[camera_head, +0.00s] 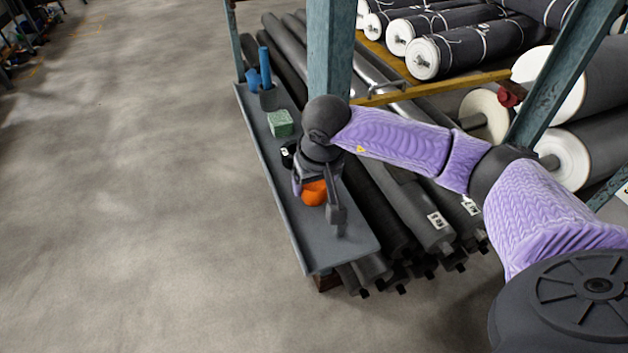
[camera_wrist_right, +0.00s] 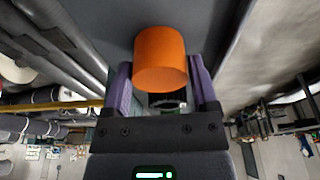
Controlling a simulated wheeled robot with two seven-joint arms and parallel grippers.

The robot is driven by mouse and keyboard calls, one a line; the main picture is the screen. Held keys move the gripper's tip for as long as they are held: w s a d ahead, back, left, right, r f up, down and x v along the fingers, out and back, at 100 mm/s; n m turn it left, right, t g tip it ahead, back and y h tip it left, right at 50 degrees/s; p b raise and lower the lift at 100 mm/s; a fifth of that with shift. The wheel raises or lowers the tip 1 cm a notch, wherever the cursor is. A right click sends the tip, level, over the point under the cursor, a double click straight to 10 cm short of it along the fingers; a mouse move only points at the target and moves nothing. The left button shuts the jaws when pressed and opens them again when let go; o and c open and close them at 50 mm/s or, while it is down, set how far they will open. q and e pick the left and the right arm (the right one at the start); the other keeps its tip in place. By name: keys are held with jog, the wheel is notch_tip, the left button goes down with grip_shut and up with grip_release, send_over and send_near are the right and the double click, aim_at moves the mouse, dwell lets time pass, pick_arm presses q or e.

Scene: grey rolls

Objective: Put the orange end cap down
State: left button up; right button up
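The orange end cap (camera_head: 314,192) is a short orange cylinder at my right gripper, over the near half of the long grey shelf tray (camera_head: 349,243). In the right wrist view the end cap (camera_wrist_right: 160,58) sits between the two purple fingers of my right gripper (camera_wrist_right: 160,78), with a finger close against each side. The gripper looks shut on it. The gripper hangs down over the tray, and part of the cap is hidden behind a finger in the head view. I cannot tell whether the cap touches the tray. My left gripper is not in view.
On the tray behind the gripper are a green block (camera_head: 281,123), a dark cup with blue items (camera_head: 267,98) and a small black object (camera_head: 287,155). A teal post (camera_head: 331,55) rises beside the tray. Grey rolls (camera_head: 417,205) lie to its right. The tray's near end is clear.

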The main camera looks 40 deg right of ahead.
jog(key=shift+o, duration=1.1)
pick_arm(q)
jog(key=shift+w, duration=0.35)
pick_arm(e)
jog(key=shift+r, duration=0.2)
pick_arm(q)
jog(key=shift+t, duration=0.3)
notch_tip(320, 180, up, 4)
jog(key=p, duration=0.4)
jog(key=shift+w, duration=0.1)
pick_arm(e)
jog(key=v, duration=1.1)
jog(key=shift+s+r, duration=0.1)
jog(key=shift+r, duration=0.25)
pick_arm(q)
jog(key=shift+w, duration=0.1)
